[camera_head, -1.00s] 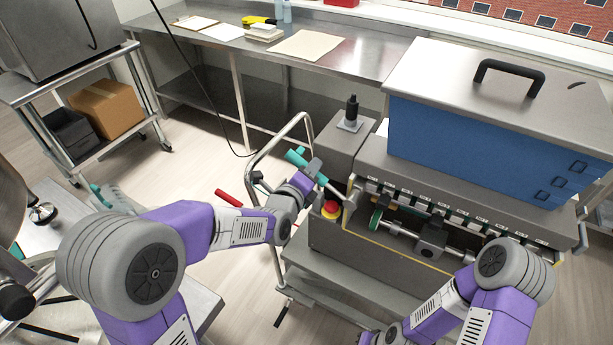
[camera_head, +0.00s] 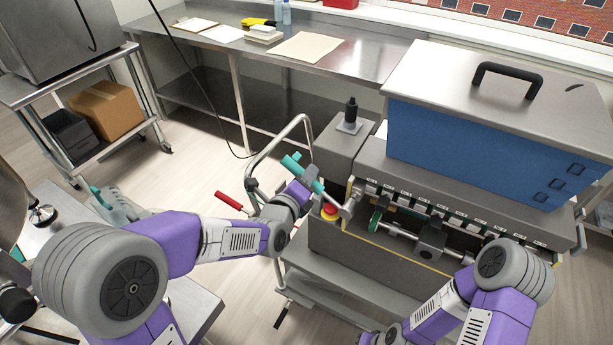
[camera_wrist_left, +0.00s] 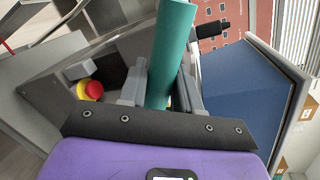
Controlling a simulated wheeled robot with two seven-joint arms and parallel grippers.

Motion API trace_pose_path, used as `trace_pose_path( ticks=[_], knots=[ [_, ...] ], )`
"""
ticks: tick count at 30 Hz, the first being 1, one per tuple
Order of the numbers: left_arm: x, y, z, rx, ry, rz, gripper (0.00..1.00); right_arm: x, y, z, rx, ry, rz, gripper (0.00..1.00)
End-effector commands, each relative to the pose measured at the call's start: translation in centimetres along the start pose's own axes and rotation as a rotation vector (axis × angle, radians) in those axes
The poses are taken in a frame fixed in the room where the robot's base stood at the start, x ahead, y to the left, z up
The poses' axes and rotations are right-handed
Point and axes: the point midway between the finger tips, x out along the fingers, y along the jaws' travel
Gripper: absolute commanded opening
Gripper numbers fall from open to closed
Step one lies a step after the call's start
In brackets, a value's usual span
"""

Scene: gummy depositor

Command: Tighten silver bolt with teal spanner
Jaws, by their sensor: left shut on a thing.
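The teal spanner (camera_head: 291,164) has a teal handle and a silver shank. It slants down to the right toward the left end of the depositor's open front. My left gripper (camera_head: 308,176) is shut on the handle, which also shows upright between the fingers in the left wrist view (camera_wrist_left: 172,45). The spanner's silver head (camera_head: 346,211) is by the machine's left end, near a silver shaft (camera_head: 397,231). I cannot make out the silver bolt separately, or whether the head is seated on it.
The depositor has a blue hopper (camera_head: 470,145) and a red-and-yellow stop button (camera_head: 330,210) close below my left gripper. A trolley handle (camera_head: 262,155) rises left of it. A steel table (camera_head: 350,65) stands behind. Open floor lies at left.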

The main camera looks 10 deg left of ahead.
Motion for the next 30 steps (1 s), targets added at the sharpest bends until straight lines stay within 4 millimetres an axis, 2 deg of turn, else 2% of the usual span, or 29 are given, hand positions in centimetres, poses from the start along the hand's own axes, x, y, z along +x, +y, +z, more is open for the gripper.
trace_pose_path(
  ticks=[4,12,17,26,30],
  knots=[
    [-0.3,0.0,0.1,-0.001,-0.001,-0.002,0.0,-0.1,0.0,0.0,0.0,0.0,0.0,0.0],
    [-2.9,0.5,0.1,-0.003,-0.002,-0.001,0.0,-0.8,-0.3,0.0,0.0,0.0,0.0,0.0],
    [-3.8,0.7,0.1,-0.001,-0.001,-0.001,0.0,-1.0,-0.4,0.0,0.0,0.0,0.0,0.0],
    [-3.9,0.8,0.0,-0.001,-0.002,-0.002,0.0,-0.9,-0.3,0.0,0.0,0.0,0.0,0.0],
    [-3.0,2.0,0.3,-0.008,-0.025,0.02,0.0,-0.9,-0.3,0.0,0.0,0.0,0.0,0.0]
  ],
)
